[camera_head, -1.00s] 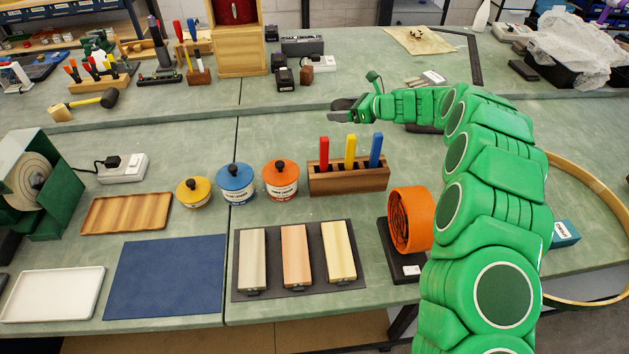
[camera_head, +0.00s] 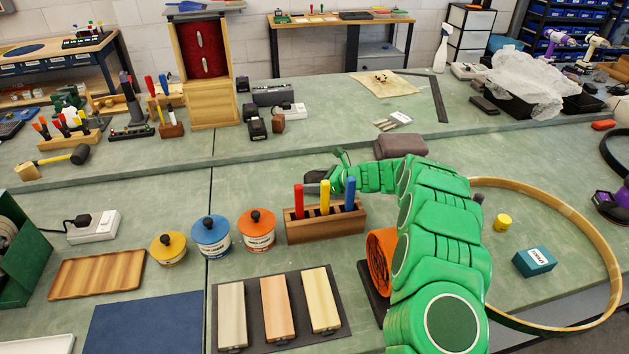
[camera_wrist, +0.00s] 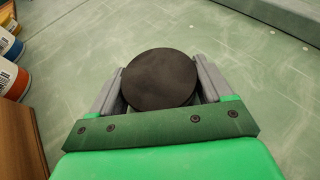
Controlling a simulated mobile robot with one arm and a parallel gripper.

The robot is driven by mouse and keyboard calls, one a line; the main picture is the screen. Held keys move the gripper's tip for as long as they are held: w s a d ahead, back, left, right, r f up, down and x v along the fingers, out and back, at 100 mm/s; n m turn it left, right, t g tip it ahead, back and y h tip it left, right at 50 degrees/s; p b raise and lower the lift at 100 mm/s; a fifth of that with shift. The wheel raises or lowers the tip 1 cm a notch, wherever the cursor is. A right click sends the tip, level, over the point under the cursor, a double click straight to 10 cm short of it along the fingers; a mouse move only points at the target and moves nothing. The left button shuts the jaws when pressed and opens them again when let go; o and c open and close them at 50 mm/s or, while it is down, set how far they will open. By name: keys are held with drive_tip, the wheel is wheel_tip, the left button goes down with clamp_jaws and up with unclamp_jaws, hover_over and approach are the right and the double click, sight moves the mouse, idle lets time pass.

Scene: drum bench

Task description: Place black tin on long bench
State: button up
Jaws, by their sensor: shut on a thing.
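My gripper (camera_head: 318,183) is shut on the black tin (camera_wrist: 160,78). In the wrist view the tin shows as a round, flat, dark top between the two grey fingers. In the head view the gripper is seen from behind my green arm, just behind the wooden block with coloured handles, and little of the tin shows. Green bench surface (camera_wrist: 245,110) lies beyond the tin in the wrist view; I cannot tell the gap beneath it. The green bench (camera_head: 180,205) fills much of the head view, with a raised rear section (camera_head: 340,120).
The wooden block (camera_head: 325,222) holds red, yellow and blue handles. Orange (camera_head: 257,230), blue (camera_head: 211,236) and yellow (camera_head: 168,248) lidded tins stand left of it. A brown case (camera_head: 400,146) lies behind my arm. Clear bench surface (camera_head: 255,168) lies left of my gripper.

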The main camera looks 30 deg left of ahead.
drive_tip(key=o, duration=1.1)
drive_tip(key=shift+c, duration=0.2)
drive_tip(key=shift+r, duration=0.1)
drive_tip(key=v, duration=1.2)
